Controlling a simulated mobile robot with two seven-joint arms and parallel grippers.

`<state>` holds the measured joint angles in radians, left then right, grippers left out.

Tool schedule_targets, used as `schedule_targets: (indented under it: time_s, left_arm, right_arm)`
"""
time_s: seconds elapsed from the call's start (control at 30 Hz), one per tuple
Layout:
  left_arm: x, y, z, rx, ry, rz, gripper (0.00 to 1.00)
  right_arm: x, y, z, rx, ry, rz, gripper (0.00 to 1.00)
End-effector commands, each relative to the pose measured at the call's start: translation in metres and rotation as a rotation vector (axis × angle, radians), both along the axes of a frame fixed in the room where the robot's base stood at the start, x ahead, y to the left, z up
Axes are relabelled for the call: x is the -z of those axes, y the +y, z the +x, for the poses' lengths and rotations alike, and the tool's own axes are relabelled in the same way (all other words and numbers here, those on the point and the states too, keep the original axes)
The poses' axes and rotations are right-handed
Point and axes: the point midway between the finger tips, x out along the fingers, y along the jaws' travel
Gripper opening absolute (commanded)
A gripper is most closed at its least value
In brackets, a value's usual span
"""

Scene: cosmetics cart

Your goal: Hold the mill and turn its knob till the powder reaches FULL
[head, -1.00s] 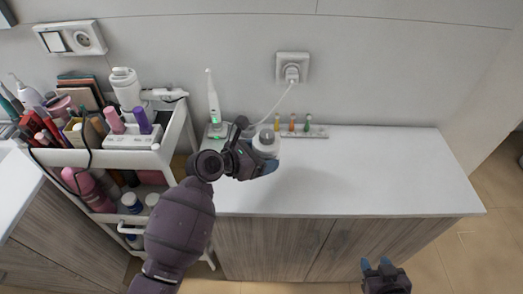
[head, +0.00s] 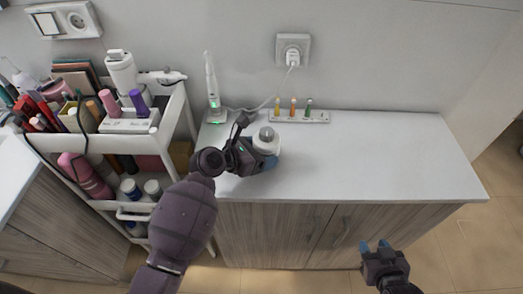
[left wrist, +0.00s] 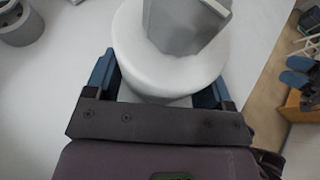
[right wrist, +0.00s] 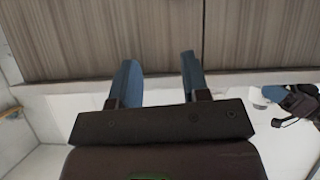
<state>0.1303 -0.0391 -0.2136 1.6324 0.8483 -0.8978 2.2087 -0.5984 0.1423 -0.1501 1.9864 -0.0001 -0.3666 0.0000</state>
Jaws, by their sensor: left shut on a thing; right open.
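The mill (head: 266,140) is a white rounded body with a grey knob on top. My left gripper (head: 262,158) is shut around its body, near the left part of the counter. In the left wrist view the white body (left wrist: 165,75) sits between the two blue fingers, with the grey angular knob (left wrist: 187,25) above it. I cannot tell whether the mill touches the counter. No powder or FULL mark is visible. My right gripper (head: 374,246) is open and empty, in front of the cabinet doors. The mill (right wrist: 262,97) also shows at the right in the right wrist view.
A strip with small coloured vials (head: 299,116) lies behind the mill. A white electric toothbrush (head: 211,85) stands on its charger, corded to the wall outlet (head: 293,50). A crowded cosmetics cart (head: 128,140) is at left. The right half of the counter (head: 390,150) is clear.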

Motion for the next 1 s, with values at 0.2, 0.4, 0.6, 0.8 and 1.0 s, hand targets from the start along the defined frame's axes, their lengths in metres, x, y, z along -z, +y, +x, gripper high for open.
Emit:
schedule_targets:
  time_s: [0.2,0.4,0.6,0.8,1.0]
  left_arm:
    - [-0.0008,-0.0003,0.0002,0.000,-0.001,-0.002,0.42]
    - [0.0008,-0.0003,0.0002,0.000,-0.001,-0.002,0.42]
    - [0.0033,-0.0004,0.0001,0.000,-0.001,0.000,0.42]
    - [0.0038,-0.0002,0.0002,0.000,-0.001,0.000,0.42]
    - [0.0046,0.0000,-0.0001,0.001,0.000,0.000,0.42]
  right_arm:
    - [-0.0001,-0.0001,-0.0003,0.000,0.001,0.000,0.43]
    - [0.0009,-0.0005,-0.0027,0.002,0.005,0.000,0.43]
    - [0.0024,-0.0010,-0.0060,0.003,0.012,-0.001,0.43]
    - [0.0025,-0.0010,-0.0061,0.003,0.012,-0.001,0.43]
    - [-0.0001,0.0023,0.0007,0.004,0.010,0.024,0.64]
